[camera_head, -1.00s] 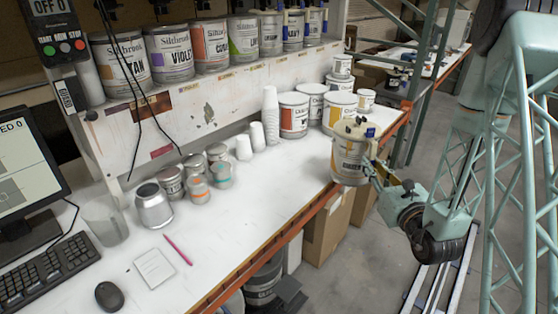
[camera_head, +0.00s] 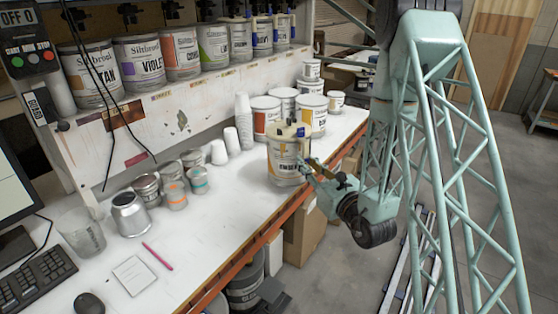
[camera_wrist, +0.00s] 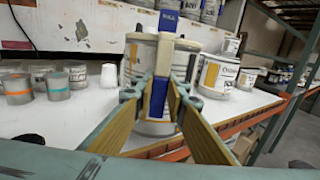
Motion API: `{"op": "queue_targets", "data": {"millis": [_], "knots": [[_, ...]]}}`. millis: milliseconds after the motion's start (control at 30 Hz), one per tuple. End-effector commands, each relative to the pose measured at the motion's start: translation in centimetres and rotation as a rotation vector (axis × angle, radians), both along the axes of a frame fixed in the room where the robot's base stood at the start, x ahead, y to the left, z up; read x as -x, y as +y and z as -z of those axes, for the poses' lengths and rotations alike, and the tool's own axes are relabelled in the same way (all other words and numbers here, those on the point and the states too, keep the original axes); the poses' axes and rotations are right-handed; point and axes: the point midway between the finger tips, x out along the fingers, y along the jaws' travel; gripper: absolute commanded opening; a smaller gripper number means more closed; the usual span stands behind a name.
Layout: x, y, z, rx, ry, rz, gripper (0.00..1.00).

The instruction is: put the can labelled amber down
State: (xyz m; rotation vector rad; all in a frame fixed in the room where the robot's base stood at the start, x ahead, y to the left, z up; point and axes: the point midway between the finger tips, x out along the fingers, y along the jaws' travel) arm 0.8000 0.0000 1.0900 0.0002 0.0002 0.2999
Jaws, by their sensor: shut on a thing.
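The can (camera_head: 286,163), white and yellow with a cream top and a label that looks like amber, is upright at the bench's front edge. My gripper (camera_head: 311,168) is at its right side in the head view. In the wrist view both fingers (camera_wrist: 160,98) close on the blue and cream handle piece in front of the can (camera_wrist: 138,66). The can's base is over the white bench top (camera_head: 222,214); I cannot tell whether it touches. The handle and fingers hide part of the can in the wrist view.
Several paint cans (camera_head: 265,116) and stacked white cups (camera_head: 243,122) stand behind the held can. Small tins (camera_head: 147,190) and a silver jar (camera_head: 129,214) are to the left. A shelf of labelled cans (camera_head: 138,63) runs above. The front-centre bench top is clear.

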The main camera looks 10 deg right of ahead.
Motion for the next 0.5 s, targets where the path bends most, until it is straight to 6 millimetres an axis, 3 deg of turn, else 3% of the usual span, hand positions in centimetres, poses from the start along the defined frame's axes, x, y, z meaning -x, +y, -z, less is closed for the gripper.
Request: {"op": "queue_targets", "data": {"millis": [267, 500], "knots": [[-0.2, -0.1, -0.2, 0.000, -0.004, -0.003, 0.00], [-1.8, -0.7, -0.5, 0.001, -0.008, -0.037, 0.00]]}}
